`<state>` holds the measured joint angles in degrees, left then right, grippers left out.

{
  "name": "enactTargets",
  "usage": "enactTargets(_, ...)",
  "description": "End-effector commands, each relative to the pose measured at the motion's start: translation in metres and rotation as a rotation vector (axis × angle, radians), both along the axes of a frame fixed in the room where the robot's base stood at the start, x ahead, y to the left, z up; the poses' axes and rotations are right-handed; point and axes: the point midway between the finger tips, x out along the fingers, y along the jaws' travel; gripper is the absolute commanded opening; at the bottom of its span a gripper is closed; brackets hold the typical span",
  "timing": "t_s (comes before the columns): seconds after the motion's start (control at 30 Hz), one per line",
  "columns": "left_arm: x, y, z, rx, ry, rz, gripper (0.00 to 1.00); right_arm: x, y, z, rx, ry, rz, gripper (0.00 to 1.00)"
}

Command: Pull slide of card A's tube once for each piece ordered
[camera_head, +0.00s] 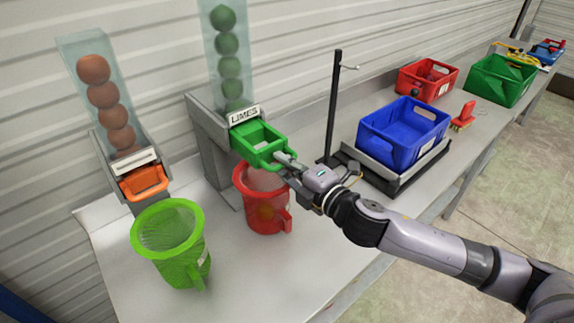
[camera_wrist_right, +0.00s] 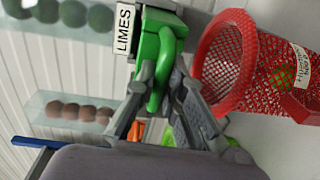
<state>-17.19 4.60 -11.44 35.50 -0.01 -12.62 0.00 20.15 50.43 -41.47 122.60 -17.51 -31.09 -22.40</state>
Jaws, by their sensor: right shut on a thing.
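A clear tube of limes (camera_head: 229,62) stands over a grey stand labelled LIMES (camera_head: 244,115). Its green slide (camera_head: 250,134) juts out at the front, with an open, empty-looking pocket. My right gripper (camera_head: 287,161) is at the slide's front; in the right wrist view its fingers (camera_wrist_right: 160,88) are shut on the green handle (camera_wrist_right: 163,62). A red mesh bucket (camera_head: 246,184) stands below; a green round thing (camera_wrist_right: 283,77) shows through its mesh in the wrist view. A second tube (camera_head: 97,85) holds orange-brown balls above an orange slide (camera_head: 144,182). No card A is readable. My left gripper is not in view.
A green mesh bucket (camera_head: 190,262) stands below the orange slide. A blue crate (camera_head: 402,130) sits on a dark-based platform with a black post (camera_head: 333,110) beside it. Red (camera_head: 428,78) and green (camera_head: 500,78) crates stand farther back. The front table area is bare.

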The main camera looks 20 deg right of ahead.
Motion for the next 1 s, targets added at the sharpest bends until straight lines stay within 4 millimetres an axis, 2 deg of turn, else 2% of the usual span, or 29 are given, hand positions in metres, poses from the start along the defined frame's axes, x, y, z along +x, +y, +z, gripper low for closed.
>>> enactTargets(0.27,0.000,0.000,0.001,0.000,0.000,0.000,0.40,0.002,0.000,-0.001,0.000,0.003,-0.003,0.00)
enactTargets(1.0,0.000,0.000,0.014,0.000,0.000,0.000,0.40,0.050,0.019,0.000,-0.001,0.002,-0.003,0.00)
